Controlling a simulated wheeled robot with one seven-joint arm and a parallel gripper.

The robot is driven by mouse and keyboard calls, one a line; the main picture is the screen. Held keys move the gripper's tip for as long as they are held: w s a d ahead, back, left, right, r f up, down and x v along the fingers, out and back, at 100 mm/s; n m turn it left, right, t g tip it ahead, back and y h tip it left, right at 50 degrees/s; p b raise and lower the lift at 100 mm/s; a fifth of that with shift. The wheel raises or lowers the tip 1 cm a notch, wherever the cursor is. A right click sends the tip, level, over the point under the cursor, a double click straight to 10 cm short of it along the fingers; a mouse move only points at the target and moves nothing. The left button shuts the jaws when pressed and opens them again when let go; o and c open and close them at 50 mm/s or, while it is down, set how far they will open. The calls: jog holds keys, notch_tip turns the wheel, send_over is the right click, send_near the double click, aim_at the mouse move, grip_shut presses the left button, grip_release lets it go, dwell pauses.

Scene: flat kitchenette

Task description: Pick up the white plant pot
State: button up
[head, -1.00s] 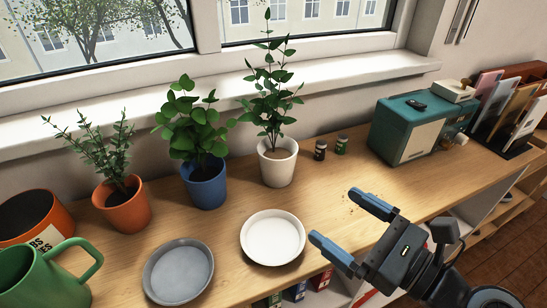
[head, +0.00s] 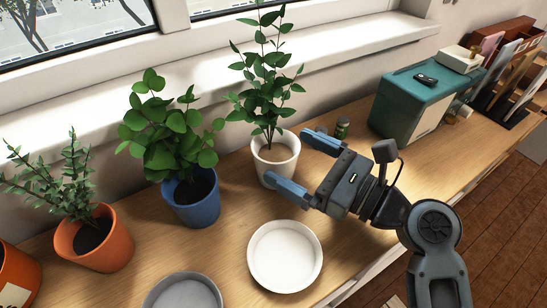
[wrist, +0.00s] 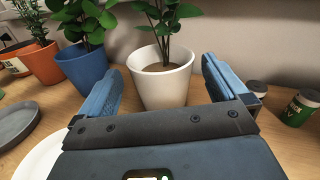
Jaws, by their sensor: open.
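The white plant pot (head: 272,168) holds a tall leafy plant and stands upright on the wooden counter, below the window sill. It also shows in the wrist view (wrist: 163,88), between and just beyond the two fingers. My gripper (head: 305,163) is open, its blue fingertips close to the pot, one in front of its lower right side and one at its right. In the wrist view my gripper (wrist: 160,82) points straight at the pot with nothing held. I cannot tell whether a finger touches the pot.
A blue pot (head: 190,200) and an orange pot (head: 95,243) stand to the left. A white saucer (head: 285,257) lies in front, a grey saucer (head: 183,292) beside it. Small jars (wrist: 300,107) stand to the right. A teal bread box (head: 410,105) is farther right.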

aim_at(260, 138)
jog(key=x, duration=0.5)
jog(key=shift+w+d, duration=0.1)
jog(key=shift+c, duration=0.4)
jog(key=shift+r, duration=0.1)
jog(key=c, duration=1.1)
